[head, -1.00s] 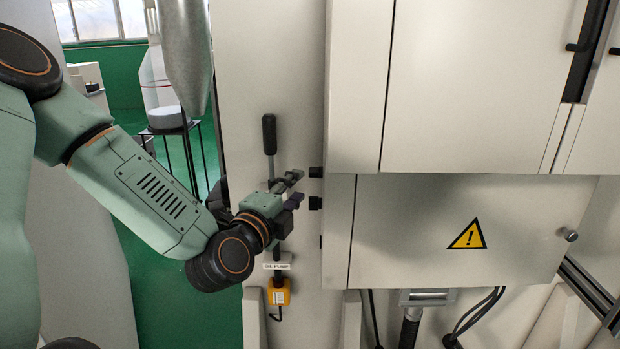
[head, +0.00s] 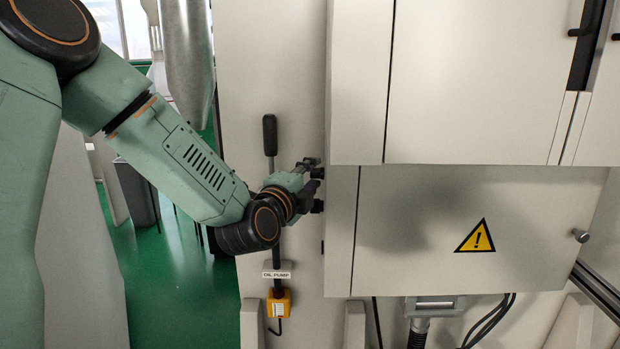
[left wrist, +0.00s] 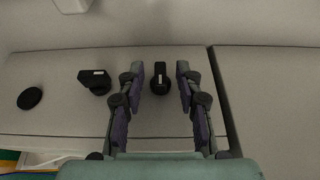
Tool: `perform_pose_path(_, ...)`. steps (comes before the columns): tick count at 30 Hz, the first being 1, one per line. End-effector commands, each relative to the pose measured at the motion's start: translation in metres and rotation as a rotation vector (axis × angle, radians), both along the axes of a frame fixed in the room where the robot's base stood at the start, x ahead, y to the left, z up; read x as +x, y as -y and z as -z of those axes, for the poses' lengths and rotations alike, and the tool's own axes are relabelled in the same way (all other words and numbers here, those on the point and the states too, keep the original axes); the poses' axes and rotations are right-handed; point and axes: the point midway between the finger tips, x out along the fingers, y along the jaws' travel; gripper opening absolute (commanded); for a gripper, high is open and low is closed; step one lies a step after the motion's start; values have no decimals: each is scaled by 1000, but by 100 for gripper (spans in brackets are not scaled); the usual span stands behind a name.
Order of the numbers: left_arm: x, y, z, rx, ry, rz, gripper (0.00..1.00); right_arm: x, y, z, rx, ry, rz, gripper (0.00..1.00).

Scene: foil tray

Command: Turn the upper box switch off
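The upper box switch (left wrist: 160,82) is a black knob with a small white mark on the pale box side. In the left wrist view its bar stands upright in the picture. My left gripper (left wrist: 160,67) is open, with one finger on each side of the knob and visible gaps to it. In the head view, my left gripper (head: 312,168) is at the box's left side and partly covers the upper switch. The lower switch (left wrist: 95,81) is a similar black knob, its bar lying sideways in the wrist picture. My right gripper is not in view.
A round black disc (left wrist: 30,97) sits on the box side beyond the lower switch. A black-handled lever (head: 270,135) labelled oil pump stands close behind my left gripper. The lower box door (head: 400,240) bears a yellow warning sign (head: 475,238).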

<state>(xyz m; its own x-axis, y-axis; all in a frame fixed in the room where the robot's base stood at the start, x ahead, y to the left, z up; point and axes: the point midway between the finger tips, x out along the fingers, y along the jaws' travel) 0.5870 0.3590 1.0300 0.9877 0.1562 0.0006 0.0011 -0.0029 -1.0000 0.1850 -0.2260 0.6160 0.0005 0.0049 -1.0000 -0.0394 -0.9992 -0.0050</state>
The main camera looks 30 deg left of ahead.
Motion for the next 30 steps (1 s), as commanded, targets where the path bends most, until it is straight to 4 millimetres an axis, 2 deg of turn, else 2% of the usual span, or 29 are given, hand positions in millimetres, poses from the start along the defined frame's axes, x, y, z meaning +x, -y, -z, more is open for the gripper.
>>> perform_pose_path(2,0,0,0,0,0,0,32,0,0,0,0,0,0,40)
perform_pose_path(13,0,0,0,0,0,0,1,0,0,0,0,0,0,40)
perform_pose_path(23,0,0,0,-1,-1,-1,0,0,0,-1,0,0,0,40)
perform_pose_path(30,0,-1,-2,-13,-23,-1,0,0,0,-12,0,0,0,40)
